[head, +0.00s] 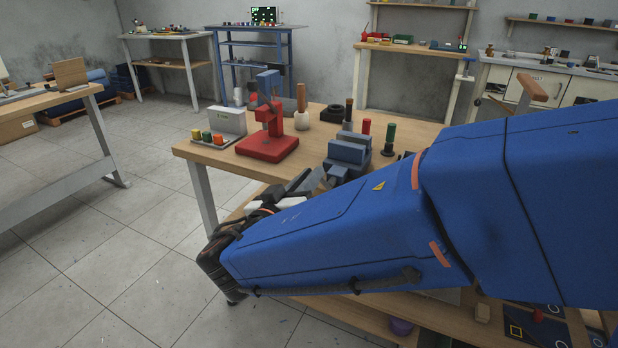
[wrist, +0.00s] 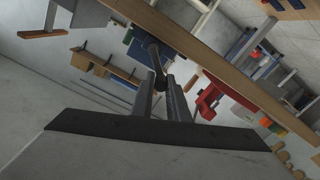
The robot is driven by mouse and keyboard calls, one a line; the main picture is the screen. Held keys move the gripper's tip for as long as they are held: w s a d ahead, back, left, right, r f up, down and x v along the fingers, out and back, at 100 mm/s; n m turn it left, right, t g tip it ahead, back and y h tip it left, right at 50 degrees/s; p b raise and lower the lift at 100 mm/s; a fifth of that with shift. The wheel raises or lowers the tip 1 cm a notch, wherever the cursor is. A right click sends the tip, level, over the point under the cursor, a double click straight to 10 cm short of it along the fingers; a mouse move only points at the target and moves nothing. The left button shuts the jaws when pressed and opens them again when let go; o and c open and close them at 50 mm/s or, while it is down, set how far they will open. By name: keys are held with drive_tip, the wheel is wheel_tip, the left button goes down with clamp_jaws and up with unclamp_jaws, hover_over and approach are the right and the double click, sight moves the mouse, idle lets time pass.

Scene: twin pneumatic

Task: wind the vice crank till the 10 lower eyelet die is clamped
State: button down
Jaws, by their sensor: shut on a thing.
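The blue-grey vice (head: 348,153) stands at the front edge of the wooden bench, just beyond my gripper (head: 308,184). In the wrist view my gripper (wrist: 162,88) has its two grey fingers closed around the dark vice crank (wrist: 155,58), with the blue vice (wrist: 143,46) behind. The crank's far part is partly hidden by the fingers. I cannot make out the 10 lower eyelet die; whether it sits between the vice jaws cannot be told.
A red press (head: 268,147) stands left of the vice on the bench (head: 222,157). A tray of coloured pieces (head: 213,141) lies at the bench's left end. Dark and green upright tools (head: 389,138) stand to the right. My blue arm covers much of the right side. Open floor lies left.

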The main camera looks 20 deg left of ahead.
drive_tip(key=c, duration=1.7)
unclamp_jaws()
drive_tip(key=shift+d+f, duration=0.1)
drive_tip(key=shift+f, duration=0.1)
drive_tip(key=shift+c, duration=0.2)
drive_tip(key=shift+r, duration=0.1)
drive_tip(key=shift+s, duration=0.1)
drive_tip(key=s+a, duration=0.1)
drive_tip(key=s, duration=1.6)
drive_tip(key=shift+a, duration=0.2)
